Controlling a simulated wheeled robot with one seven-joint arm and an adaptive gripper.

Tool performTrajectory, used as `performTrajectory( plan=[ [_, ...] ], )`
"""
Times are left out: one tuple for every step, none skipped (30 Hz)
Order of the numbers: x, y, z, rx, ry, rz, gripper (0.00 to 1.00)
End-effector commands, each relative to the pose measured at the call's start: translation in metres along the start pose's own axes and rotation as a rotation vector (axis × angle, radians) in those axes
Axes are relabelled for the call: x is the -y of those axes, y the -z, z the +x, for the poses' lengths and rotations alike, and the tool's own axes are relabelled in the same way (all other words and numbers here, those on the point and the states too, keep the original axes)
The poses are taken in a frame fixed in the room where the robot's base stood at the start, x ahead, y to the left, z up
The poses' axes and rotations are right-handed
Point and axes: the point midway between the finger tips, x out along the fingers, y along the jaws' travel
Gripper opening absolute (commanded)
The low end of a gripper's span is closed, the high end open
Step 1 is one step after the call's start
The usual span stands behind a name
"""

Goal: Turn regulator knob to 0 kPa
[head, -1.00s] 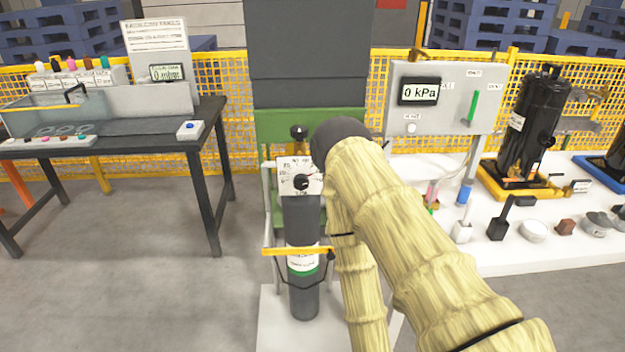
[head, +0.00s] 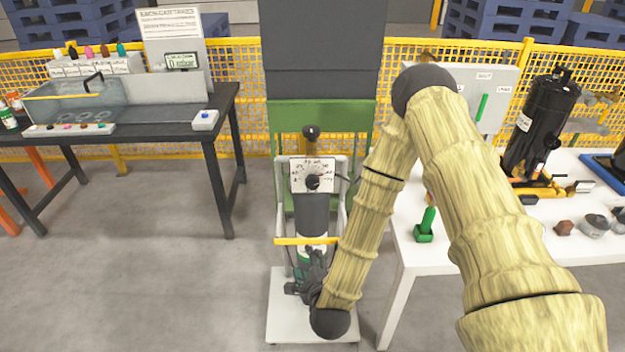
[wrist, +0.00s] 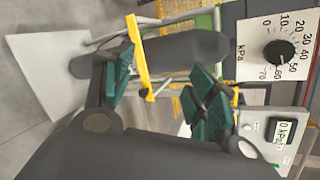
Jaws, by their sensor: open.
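The regulator knob (head: 313,182) is a black round knob on a white dial plate (head: 299,165) above a dark gas cylinder (head: 312,215). In the wrist view the knob (wrist: 278,52) shows at the upper right on the dial plate, marked 0 to 70 kPa; I cannot tell its exact setting. My gripper (head: 312,272) is low in front of the cylinder, below the yellow bar and well below the knob. In the wrist view my gripper (wrist: 163,88) has its green-tipped fingers apart with nothing between them. The knob lies beyond the fingers, untouched.
A yellow bar (head: 290,241) crosses the cylinder on its white-based stand. A white table (head: 405,252) with several small items stands right; a dark bench (head: 150,139) stands left. A panel display (wrist: 290,130) seems to read 0 kPa. Floor is clear at left front.

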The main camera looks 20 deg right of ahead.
Motion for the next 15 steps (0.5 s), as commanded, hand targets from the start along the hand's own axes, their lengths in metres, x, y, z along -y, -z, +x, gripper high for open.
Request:
performTrajectory(
  plan=[
    [0.027, -0.014, 0.001, 0.012, 0.064, 0.109, 0.58],
    [0.040, -0.020, 0.003, 0.022, 0.100, 0.176, 0.58],
    [0.056, -0.028, 0.004, 0.037, 0.148, 0.262, 0.58],
    [0.068, -0.033, 0.004, 0.049, 0.181, 0.322, 0.58],
    [0.079, -0.037, 0.005, 0.062, 0.213, 0.382, 0.58],
    [0.093, -0.043, 0.005, 0.080, 0.251, 0.454, 0.58],
    [0.102, -0.046, 0.005, 0.094, 0.277, 0.502, 0.58],
    [0.111, -0.050, 0.004, 0.108, 0.301, 0.548, 0.58],
    [0.121, -0.053, 0.004, 0.124, 0.329, 0.602, 0.58],
    [0.127, -0.055, 0.003, 0.135, 0.347, 0.637, 0.58],
    [0.133, -0.057, 0.003, 0.146, 0.363, 0.668, 0.58],
    [0.139, -0.059, 0.002, 0.158, 0.380, 0.701, 0.58],
    [0.143, -0.061, 0.002, 0.165, 0.390, 0.721, 0.58],
    [0.146, -0.062, 0.002, 0.172, 0.398, 0.738, 0.58],
    [0.149, -0.063, 0.002, 0.179, 0.406, 0.753, 0.58]
  ],
)
